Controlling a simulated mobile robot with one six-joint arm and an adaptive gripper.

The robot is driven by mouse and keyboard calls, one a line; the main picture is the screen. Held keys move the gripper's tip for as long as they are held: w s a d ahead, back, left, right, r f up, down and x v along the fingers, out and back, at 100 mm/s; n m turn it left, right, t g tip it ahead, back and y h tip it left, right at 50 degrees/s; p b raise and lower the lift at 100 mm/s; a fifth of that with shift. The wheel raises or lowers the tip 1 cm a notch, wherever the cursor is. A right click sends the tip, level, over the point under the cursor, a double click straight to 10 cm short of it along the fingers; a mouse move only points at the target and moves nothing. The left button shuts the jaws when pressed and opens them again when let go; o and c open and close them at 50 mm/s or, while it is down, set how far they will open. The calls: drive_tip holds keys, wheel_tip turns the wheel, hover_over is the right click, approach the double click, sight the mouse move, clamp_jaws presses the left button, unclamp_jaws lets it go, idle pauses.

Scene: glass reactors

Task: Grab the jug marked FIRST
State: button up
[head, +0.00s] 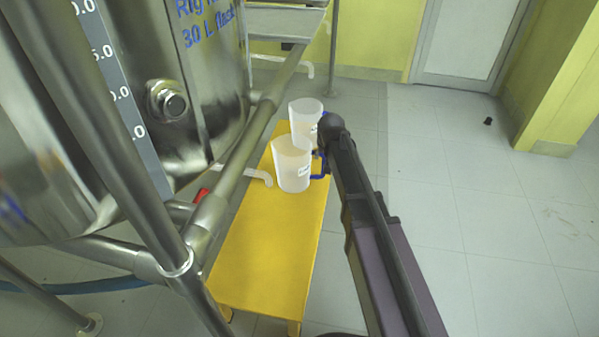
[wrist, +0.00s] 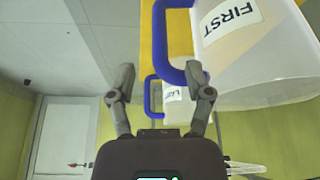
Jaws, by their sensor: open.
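The jug marked FIRST (wrist: 255,50) is translucent with a blue handle and a white label. It fills the upper right of the wrist view, its lettering upside down there. In the head view I take it to be the nearer jug (head: 292,168), upright on the yellow bench. My gripper (wrist: 161,72) is open and holds nothing. In the wrist view, the FIRST jug's blue handle (wrist: 160,35) shows by the fingertips and partly overlaps the right finger; I cannot tell whether they touch. In the head view my arm hides part of the jugs' right side.
A second jug (head: 304,112) stands just behind on the yellow bench (head: 262,245), its label partly hidden in the wrist view. A steel reactor with frame tubes (head: 245,165) and a white outlet pipe (head: 258,176) stands close on the left.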

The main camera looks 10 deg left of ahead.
drive_tip(key=shift+w+f, duration=0.1)
drive_tip(key=shift+f, duration=0.2)
drive_tip(key=shift+b+x, duration=2.6)
clamp_jaws()
